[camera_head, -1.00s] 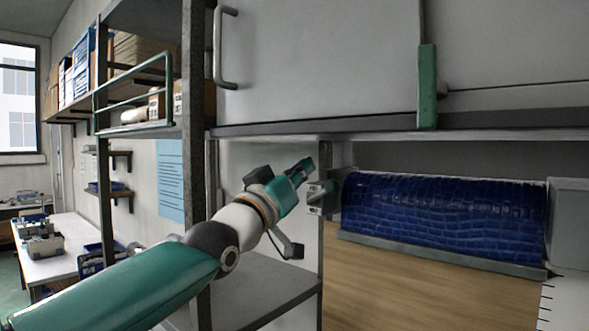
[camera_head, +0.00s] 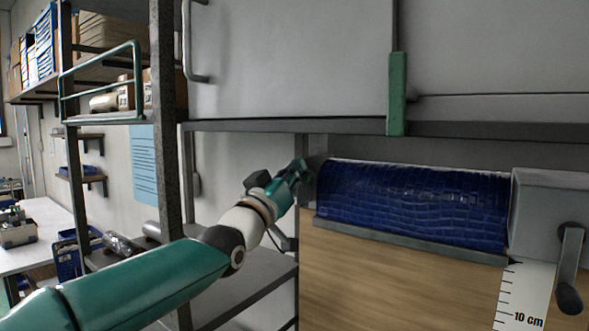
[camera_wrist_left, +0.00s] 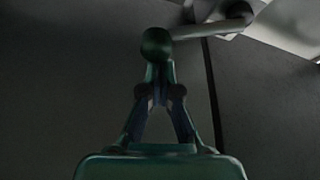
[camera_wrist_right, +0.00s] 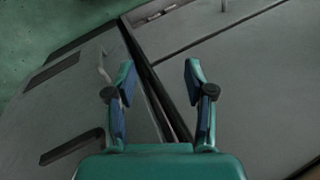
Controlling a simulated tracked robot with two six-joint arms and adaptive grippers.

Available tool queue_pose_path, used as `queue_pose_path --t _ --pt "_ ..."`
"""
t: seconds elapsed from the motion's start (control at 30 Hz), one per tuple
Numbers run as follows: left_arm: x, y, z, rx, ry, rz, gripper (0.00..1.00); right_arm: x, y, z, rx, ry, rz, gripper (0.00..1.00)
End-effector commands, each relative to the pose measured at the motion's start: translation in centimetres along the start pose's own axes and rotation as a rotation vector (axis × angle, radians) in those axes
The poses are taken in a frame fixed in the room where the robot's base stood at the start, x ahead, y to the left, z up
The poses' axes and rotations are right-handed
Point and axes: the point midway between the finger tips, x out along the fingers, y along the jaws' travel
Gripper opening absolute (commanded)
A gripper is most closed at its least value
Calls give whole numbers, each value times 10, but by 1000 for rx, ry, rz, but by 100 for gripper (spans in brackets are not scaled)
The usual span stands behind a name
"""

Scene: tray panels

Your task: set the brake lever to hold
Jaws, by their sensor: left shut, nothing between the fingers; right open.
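In the left wrist view a grey lever arm (camera_wrist_left: 215,28) ends in a dark green ball knob (camera_wrist_left: 157,42), which I take as the brake lever. My left gripper (camera_wrist_left: 158,80) is shut and empty, its tips right at the knob; I cannot tell whether they touch. In the head view my left gripper (camera_head: 297,168) is at the left end of a blue textured roll (camera_head: 410,203), and the lever and any markings there are hidden or too small to tell. My right gripper (camera_wrist_right: 159,78) is open and empty, in its wrist view only.
A grey box with a crank handle (camera_head: 570,270) stands at the roll's right end, above a scale strip (camera_head: 523,300). A grey cabinet (camera_head: 290,60) overhangs the roll. A shelf post (camera_head: 168,110) stands left of my left gripper. A wooden panel (camera_head: 400,280) lies below.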

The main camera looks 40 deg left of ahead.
Motion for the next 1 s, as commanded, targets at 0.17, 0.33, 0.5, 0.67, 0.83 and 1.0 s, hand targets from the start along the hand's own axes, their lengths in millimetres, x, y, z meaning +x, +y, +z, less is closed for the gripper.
queue_pose_path --t 0.17,0.33,0.5,0.67,0.83,1.0 --pt "-2 2 2 12 0 5 0 3 1 0 0 0 0 54" --pt "-6 1 6 61 1 20 0 12 4 0 0 0 0 54" --pt "-12 -1 12 154 1 50 0 24 9 0 0 0 0 54" --pt "-14 4 21 272 0 104 0 31 11 0 0 0 0 54" --pt "-17 9 33 416 -3 171 0 32 12 0 0 0 0 54" --pt "-22 7 44 566 -4 233 0 31 11 0 0 0 0 54"
